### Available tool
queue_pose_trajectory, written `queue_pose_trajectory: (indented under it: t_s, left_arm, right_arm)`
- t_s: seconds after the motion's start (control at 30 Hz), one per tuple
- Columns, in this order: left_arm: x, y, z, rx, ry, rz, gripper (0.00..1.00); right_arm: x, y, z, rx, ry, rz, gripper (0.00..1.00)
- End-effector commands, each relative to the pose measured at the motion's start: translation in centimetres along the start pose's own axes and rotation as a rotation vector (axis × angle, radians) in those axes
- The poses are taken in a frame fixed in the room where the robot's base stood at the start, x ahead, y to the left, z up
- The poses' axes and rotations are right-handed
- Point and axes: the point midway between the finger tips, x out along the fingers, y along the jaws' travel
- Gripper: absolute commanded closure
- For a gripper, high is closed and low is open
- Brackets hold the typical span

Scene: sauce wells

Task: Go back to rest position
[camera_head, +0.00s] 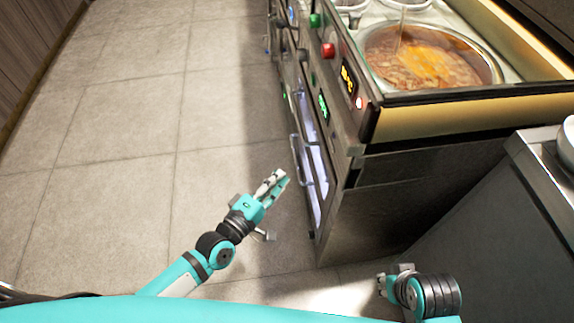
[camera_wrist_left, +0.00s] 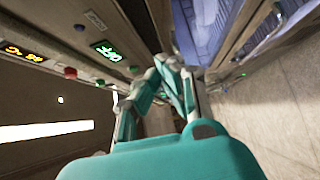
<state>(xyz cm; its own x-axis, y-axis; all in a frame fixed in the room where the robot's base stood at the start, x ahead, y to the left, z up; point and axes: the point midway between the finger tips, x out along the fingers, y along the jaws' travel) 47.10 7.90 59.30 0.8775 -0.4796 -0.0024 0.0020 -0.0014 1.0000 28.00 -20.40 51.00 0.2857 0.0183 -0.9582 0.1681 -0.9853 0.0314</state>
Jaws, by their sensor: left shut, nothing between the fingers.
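My left gripper (camera_head: 275,182) is in the middle of the head view, at the end of a teal and white arm coming from the lower left. Its fingers are together and hold nothing. It is just left of the counter's lit lower front, apart from the handle as far as I can tell. The left wrist view shows its fingers (camera_wrist_left: 178,85) in front of the cabinet front. My right gripper (camera_head: 385,285) shows only in part at the lower right of the head view, by its dark ringed wrist; its fingers are too small to judge.
A sauce counter (camera_head: 420,115) with a round well of orange-brown sauce (camera_head: 425,58) stands at the upper right. Its front has a red button (camera_head: 328,50), green displays and handles (camera_head: 298,160). A grey unit (camera_head: 500,230) stands at the right. The tiled floor (camera_head: 120,130) at left is clear.

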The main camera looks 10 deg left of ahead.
Motion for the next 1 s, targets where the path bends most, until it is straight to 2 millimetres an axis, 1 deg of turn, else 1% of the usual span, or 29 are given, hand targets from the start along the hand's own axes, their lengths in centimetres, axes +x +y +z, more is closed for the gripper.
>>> queue_pose_trajectory:
  t_s: [0.03,0.13,0.37,0.47,0.57,0.6,0.67,0.7,0.77,0.8,0.9,1.0]
  left_arm:
    - [-0.5,0.0,0.0,0.000,-0.001,-0.001,1.00]
    - [-0.9,0.0,0.0,-0.001,-0.001,0.000,1.00]
    - [-1.0,0.0,0.2,0.012,-0.006,-0.008,1.00]
    - [-1.2,-0.4,1.3,0.092,-0.041,-0.058,1.00]
    - [-1.9,-1.5,2.9,0.267,-0.113,-0.168,1.00]
    - [-2.4,-2.1,3.4,0.359,-0.148,-0.226,1.00]
    - [-3.6,-3.2,3.9,0.509,-0.207,-0.328,1.00]
    - [-4.6,-4.1,3.8,0.605,-0.247,-0.401,1.00]
    - [-6.3,-5.2,3.4,0.728,-0.303,-0.506,1.00]
    - [-7.5,-5.9,3.1,0.796,-0.340,-0.571,1.00]
    - [-10.3,-7.1,2.0,0.922,-0.417,-0.708,1.00]
    - [-12.9,-7.8,1.1,1.006,-0.486,-0.825,1.00]
  right_arm:
    - [0.1,0.0,0.0,0.000,-0.001,0.000,1.00]
    - [0.3,0.0,0.0,0.000,0.000,0.000,1.00]
    - [0.4,-0.1,0.0,-0.001,-0.001,-0.001,1.00]
    - [0.3,-0.1,0.0,-0.001,-0.001,-0.001,1.00]
    - [0.3,0.0,0.0,-0.001,-0.001,-0.001,1.00]
    - [0.3,-0.1,0.0,-0.001,-0.002,-0.001,1.00]
    - [0.3,0.0,0.0,-0.001,-0.002,-0.001,1.00]
    - [0.3,0.0,0.1,-0.001,-0.002,-0.001,1.00]
    - [0.3,0.0,0.1,-0.001,-0.002,-0.001,1.00]
    - [0.3,0.0,0.1,-0.001,-0.002,-0.001,1.00]
    - [0.3,0.0,0.1,-0.001,-0.002,-0.001,1.00]
    - [0.3,0.0,0.1,-0.001,-0.002,-0.001,1.00]
